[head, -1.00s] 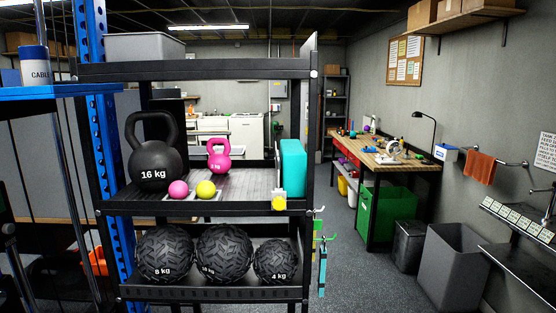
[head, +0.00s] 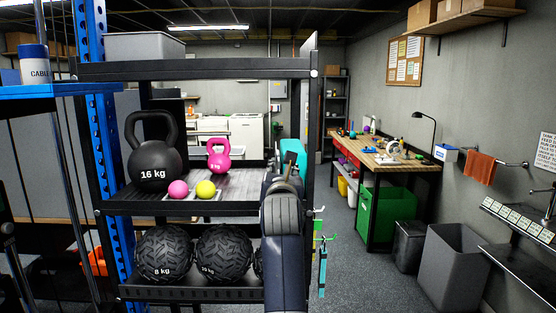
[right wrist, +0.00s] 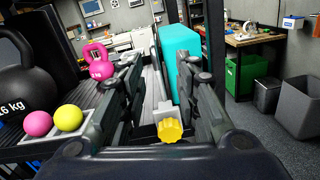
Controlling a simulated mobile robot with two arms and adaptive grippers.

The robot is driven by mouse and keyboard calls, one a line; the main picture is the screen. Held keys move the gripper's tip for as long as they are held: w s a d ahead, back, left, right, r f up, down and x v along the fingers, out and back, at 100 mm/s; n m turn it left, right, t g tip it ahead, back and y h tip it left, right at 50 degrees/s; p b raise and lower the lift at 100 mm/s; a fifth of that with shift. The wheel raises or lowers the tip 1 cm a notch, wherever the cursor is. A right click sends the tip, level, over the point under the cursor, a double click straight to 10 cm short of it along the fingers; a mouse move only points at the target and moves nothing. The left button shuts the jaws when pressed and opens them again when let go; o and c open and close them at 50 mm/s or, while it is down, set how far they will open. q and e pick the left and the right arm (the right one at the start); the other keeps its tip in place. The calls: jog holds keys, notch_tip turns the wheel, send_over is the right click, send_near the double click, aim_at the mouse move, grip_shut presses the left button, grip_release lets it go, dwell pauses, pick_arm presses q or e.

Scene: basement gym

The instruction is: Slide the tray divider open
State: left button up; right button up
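A small light tray (head: 214,198) on the middle shelf of a black rack holds a pink ball (head: 178,189) and a yellow ball (head: 206,188). In the right wrist view, a yellow knob (right wrist: 170,130) sits on a light grey piece (right wrist: 163,112) at the shelf's front; I cannot tell whether this is the divider. My right gripper (right wrist: 158,68) is open, its fingers spread either side of the knob and grey piece, with no visible grip on either. In the head view my right arm hides the knob. My left gripper is not in view.
A teal block (head: 293,153) stands upright at the shelf's right end, close to my right gripper. A black 16 kg kettlebell (head: 154,155) and a pink kettlebell (head: 218,157) stand on the same shelf. Textured balls (head: 165,254) fill the shelf below.

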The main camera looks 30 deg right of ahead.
aim_at(278, 158)
jog(key=shift+y, duration=0.3)
jog(key=p+x, duration=0.1)
jog(key=x, duration=0.2)
jog(key=p+x, duration=0.1)
jog(key=x, duration=0.2)
jog(key=r+p+x, duration=0.1)
jog(key=p+x, duration=0.1)
jog(key=x, duration=0.1)
jog(key=shift+w+a, duration=0.15)
jog(key=shift+a, duration=0.2)
jog(key=shift+x, duration=0.85)
jog(key=shift+f, duration=0.15)
